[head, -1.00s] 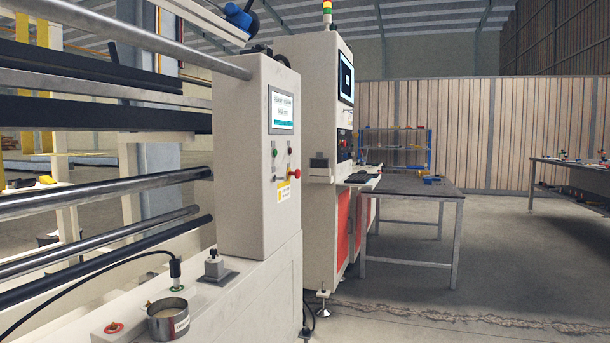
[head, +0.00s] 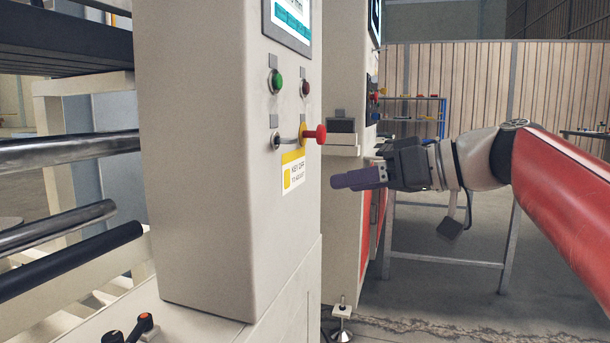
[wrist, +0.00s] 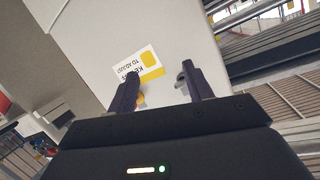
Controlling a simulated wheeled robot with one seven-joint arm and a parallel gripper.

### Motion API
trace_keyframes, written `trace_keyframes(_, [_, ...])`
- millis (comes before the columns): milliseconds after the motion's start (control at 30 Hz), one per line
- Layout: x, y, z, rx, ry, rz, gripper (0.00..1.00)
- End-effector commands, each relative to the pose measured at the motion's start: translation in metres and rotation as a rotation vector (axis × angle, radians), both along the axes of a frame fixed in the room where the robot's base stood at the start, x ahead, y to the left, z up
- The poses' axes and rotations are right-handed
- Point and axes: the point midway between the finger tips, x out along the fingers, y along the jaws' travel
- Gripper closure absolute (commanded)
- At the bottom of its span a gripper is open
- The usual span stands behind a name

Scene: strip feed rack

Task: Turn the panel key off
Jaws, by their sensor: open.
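The panel key (head: 284,141) sits in a switch on the grey control cabinet's front face, its handle pointing sideways toward the red mushroom button (head: 315,134) on a yellow collar. A label (head: 293,172) below reads "KEY OFF TO ADJUST"; it also shows upside down in the wrist view (wrist: 137,66). My gripper (head: 345,180) is in front of the cabinet, right of and lower than the key, apart from it. In the wrist view my gripper (wrist: 160,72) is open, with nothing held. A small grey part, perhaps the key switch, shows beside the right finger there, partly hidden.
A green button (head: 275,81) and a dark red button (head: 306,88) are above the key, under a screen (head: 290,18). Metal rollers (head: 60,150) lie left of the cabinet. A second cabinet (head: 348,210) and a table are behind my arm.

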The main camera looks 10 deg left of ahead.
Motion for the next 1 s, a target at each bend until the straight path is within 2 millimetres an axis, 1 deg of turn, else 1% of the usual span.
trace_keyframes(33, [0.009,0.007,0.008,0.054,-0.077,0.062,0.49])
trace_keyframes(100, [0.013,0.014,0.027,0.121,-0.173,0.132,0.49])
trace_keyframes(133, [0.014,0.016,0.033,0.143,-0.206,0.156,0.49])
trace_keyframes(200, [0.015,0.019,0.045,0.185,-0.268,0.196,0.49])
trace_keyframes(300, [0.015,0.024,0.054,0.217,-0.314,0.226,0.49])
trace_keyframes(433, [0.016,0.038,0.057,0.224,-0.324,0.233,0.49])
trace_keyframes(600, [0.018,0.066,0.057,0.223,-0.322,0.232,0.49])
trace_keyframes(733, [0.019,0.085,0.057,0.222,-0.321,0.232,0.49])
trace_keyframes(900, [0.020,0.097,0.057,0.221,-0.323,0.229,0.49])
trace_keyframes(1000, [0.021,0.099,0.056,0.221,-0.322,0.228,0.49])
